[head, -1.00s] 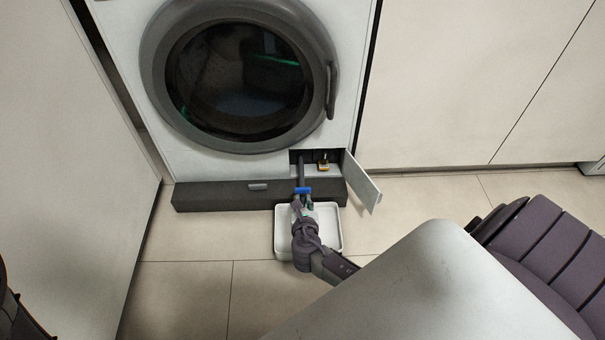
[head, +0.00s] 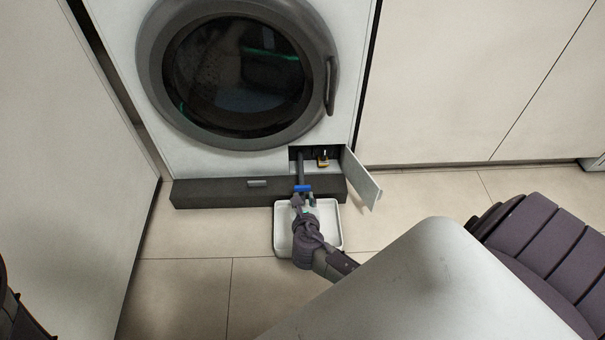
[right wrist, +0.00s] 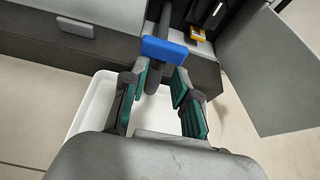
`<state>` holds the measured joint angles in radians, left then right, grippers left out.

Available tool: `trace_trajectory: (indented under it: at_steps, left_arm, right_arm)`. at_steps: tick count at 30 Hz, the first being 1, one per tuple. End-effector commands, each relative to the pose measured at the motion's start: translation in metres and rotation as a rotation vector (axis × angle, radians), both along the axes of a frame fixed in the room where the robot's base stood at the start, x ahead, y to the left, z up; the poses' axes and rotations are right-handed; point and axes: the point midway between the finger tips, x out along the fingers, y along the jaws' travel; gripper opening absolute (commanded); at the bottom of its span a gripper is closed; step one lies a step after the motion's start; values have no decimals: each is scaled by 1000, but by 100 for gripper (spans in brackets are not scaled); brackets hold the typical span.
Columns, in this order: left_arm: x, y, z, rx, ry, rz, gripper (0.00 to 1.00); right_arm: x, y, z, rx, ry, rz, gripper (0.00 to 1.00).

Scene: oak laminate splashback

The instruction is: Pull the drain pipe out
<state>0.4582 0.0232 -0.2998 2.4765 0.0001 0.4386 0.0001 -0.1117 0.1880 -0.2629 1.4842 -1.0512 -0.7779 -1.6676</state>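The drain pipe (head: 302,168) is a dark hose with a blue collar (head: 303,189) near its outer end. It comes out of the open hatch at the washer's lower right and slants down over the plinth. In the right wrist view the blue collar (right wrist: 165,51) lies just beyond my fingertips. My right gripper (head: 304,200) is at the pipe's outer end, above the white tray. In the right wrist view its teal-padded fingers (right wrist: 159,82) stand either side of the pipe end, partly open, with a narrow gap beside it. My left gripper is not in view.
A white tray (head: 336,238) lies on the floor below the hatch. The hatch door (head: 362,180) stands open to the right. A yellow-topped part (head: 322,159) sits inside the hatch. A cabinet panel (head: 70,160) stands close on the left; tiled floor lies clear between.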

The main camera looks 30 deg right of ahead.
Motion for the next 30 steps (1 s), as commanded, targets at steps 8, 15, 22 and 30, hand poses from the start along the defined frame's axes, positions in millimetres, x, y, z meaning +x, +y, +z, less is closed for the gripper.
trace_trajectory:
  at_steps: [8, 15, 22, 30]
  left_arm:
    - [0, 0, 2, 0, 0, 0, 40]
    - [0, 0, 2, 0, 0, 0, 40]
    - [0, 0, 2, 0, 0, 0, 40]
    - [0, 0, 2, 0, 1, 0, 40]
  right_arm:
    - [12, -3, 71, -12, -41, 1, 29]
    - [11, -3, 84, -10, -35, 2, 29]
    - [10, -2, 84, -9, -33, 1, 29]
    - [11, -1, 84, -4, -36, 3, 29]
